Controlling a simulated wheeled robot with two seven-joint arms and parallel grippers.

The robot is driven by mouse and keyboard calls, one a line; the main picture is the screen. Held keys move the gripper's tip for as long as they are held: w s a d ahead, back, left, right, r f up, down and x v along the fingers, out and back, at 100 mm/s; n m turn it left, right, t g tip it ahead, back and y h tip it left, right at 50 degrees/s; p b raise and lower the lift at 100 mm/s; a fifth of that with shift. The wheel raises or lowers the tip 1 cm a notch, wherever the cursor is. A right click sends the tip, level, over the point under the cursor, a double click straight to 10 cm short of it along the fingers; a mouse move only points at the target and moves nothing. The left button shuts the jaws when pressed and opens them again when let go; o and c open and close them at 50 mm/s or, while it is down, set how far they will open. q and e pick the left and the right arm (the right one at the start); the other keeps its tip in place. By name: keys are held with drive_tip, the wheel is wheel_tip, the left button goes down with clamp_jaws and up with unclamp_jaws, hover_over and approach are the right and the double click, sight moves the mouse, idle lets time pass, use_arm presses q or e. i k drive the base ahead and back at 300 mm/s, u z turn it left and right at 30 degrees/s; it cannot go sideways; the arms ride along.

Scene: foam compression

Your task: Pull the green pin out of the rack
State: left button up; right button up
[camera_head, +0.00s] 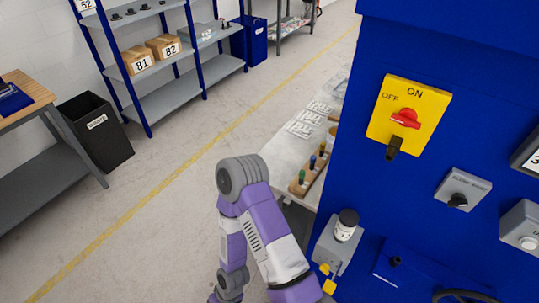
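A wooden rack (297,188) sits on the light worktop (283,152), left of the tall blue cabinet. Several pins stand upright in it. The green pin (301,177) is at the near end, upright in the rack. A blue-topped pin (312,161) stands behind it, and another pin (322,148) is farther back, too small to make out well. One of my purple and grey arms rises from the bottom edge and bends back down, its elbow left of the rack and apart from it. Neither of my grippers is in the picture.
White pieces (303,125) lie behind the rack. The floor left of my arm is clear.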

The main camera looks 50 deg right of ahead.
sight(302, 173)
drive_tip(key=i, duration=1.75)
drive_tip(key=z, duration=4.35)
drive_tip(key=i, duration=0.5)
